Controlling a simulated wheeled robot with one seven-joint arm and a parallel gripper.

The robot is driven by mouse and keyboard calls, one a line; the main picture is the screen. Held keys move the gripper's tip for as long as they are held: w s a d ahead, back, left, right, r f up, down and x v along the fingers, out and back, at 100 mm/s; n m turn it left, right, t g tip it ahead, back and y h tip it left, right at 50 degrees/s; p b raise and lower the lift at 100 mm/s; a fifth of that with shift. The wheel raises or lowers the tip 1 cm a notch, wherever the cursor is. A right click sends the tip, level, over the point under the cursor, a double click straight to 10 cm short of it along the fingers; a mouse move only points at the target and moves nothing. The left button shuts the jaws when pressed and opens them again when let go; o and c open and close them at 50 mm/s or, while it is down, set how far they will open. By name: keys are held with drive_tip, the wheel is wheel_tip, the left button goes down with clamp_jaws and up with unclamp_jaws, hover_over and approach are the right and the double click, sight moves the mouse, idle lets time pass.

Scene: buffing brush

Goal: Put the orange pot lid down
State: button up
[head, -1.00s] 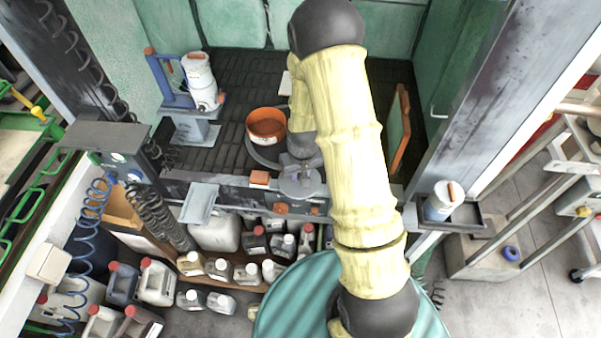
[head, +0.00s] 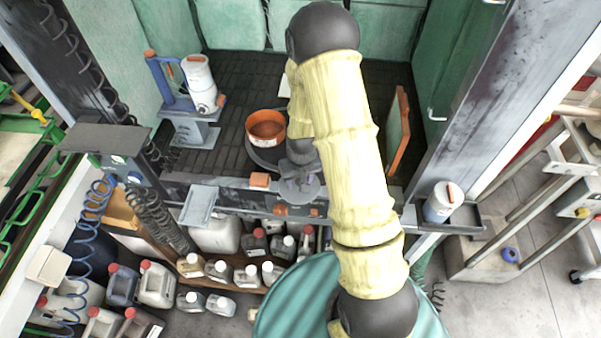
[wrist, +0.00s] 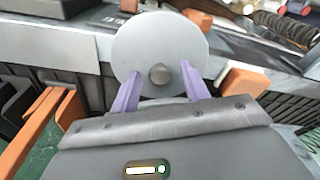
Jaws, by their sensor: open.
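The lid (wrist: 160,35) is a grey round disc with a small dark knob (wrist: 158,74), seen in the wrist view. In the head view the lid (head: 313,190) shows at the front ledge, partly hidden by my gripper. It appears to lie on the ledge; its underside is hidden. My gripper (wrist: 158,82) is open, with one purple finger on each side of the knob and gaps between. The orange pot (head: 266,127) stands behind the ledge, left of my arm, with its top open.
An orange block (head: 259,180) sits on the ledge left of the lid; it also shows in the wrist view (wrist: 246,83). An orange-edged panel (head: 398,132) stands to the right. A white canister (head: 199,82) is back left. Several bottles (head: 220,270) stand below.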

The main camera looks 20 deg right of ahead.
wheel_tip(320, 180, up, 12)
drive_tip(key=s+b, duration=0.1)
drive_tip(key=b, duration=0.2)
drive_tip(key=shift+s, duration=0.2)
idle(0.3)
drive_tip(key=shift+r, duration=0.1)
drive_tip(key=s+r+t, duration=0.1)
drive_tip(key=s+r, duration=0.5)
drive_tip(key=s, duration=0.5)
drive_tip(key=shift+s+m, duration=0.3)
drive_tip(key=shift+s, duration=0.05)
drive_tip(key=shift+d, duration=0.1)
idle(1.5)
